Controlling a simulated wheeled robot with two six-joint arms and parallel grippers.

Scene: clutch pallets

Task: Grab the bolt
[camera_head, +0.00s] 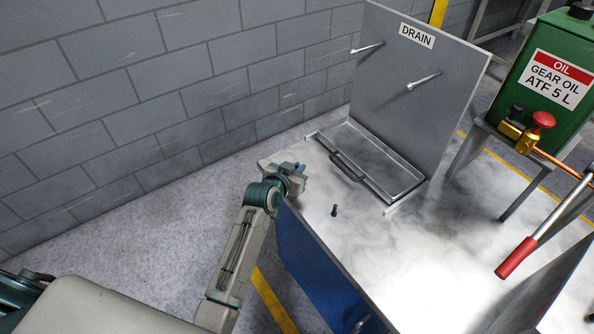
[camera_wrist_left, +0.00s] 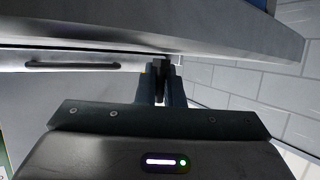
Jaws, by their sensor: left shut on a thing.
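A small dark bolt (camera_head: 334,211) stands on the pale bench top (camera_head: 385,245) in the head view. My left gripper (camera_head: 301,169) is beyond and to the left of it, by the bench's left corner and apart from this bolt. In the left wrist view the two fingers of my left gripper (camera_wrist_left: 161,84) are close together, with a small dark piece (camera_wrist_left: 160,68) between their tips. I cannot tell clearly what that piece is. My right gripper is not in view.
A metal tray with a handle (camera_head: 349,165) lies before an upright panel marked DRAIN (camera_head: 415,70). A green oil container (camera_head: 562,60) stands on the right, with a red-handled lever (camera_head: 516,258) nearer. A block wall (camera_head: 150,90) runs behind. The bench top around the bolt is clear.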

